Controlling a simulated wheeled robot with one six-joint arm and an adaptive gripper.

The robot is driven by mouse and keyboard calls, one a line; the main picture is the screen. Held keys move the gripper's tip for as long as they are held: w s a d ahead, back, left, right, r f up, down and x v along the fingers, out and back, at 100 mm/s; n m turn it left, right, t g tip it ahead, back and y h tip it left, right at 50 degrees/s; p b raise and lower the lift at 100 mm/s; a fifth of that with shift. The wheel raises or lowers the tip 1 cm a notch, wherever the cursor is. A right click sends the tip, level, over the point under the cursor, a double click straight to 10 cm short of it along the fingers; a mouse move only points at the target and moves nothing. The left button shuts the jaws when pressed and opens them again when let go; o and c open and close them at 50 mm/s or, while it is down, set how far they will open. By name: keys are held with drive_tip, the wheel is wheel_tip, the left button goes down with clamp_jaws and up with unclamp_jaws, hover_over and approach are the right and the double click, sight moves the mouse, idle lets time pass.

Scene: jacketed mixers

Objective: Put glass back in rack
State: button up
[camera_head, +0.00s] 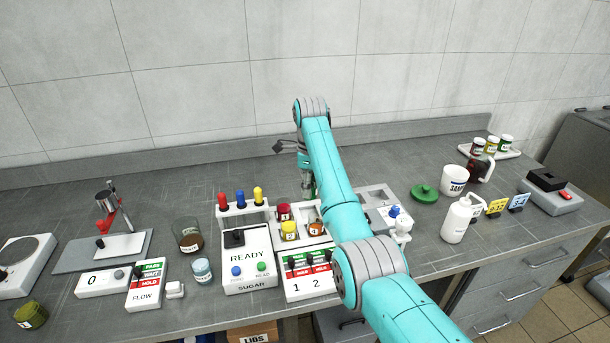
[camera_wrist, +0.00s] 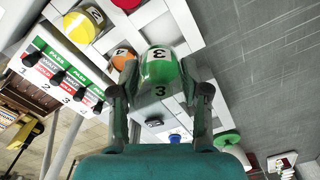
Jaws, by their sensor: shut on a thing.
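My gripper (camera_wrist: 160,76) is shut on a small glass with green contents and the number 3 (camera_wrist: 159,68), one finger on each side of it. In the head view my gripper (camera_head: 307,178) is partly hidden behind my arm, with a bit of green below it. The white rack (camera_head: 272,216) holds a red glass (camera_head: 284,211), a yellow glass (camera_head: 289,230) and an orange-brown one (camera_head: 315,227). In the wrist view the yellow glass (camera_wrist: 82,24) and the orange one (camera_wrist: 122,57) are left of the held glass. I cannot tell whether it touches the rack.
A numbered switch panel (camera_head: 308,284) is in front. A green lid (camera_head: 424,193), a white tub (camera_head: 455,180) and a white bottle (camera_head: 457,220) are at right. The back counter is mostly clear.

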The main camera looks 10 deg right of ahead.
drive_tip(key=shift+w+f, duration=0.1)
drive_tip(key=shift+w, duration=0.2)
drive_tip(key=shift+f, duration=3.6)
drive_tip(key=shift+f, duration=0.1)
drive_tip(key=o, duration=1.8)
drive_tip(key=shift+r, duration=3)
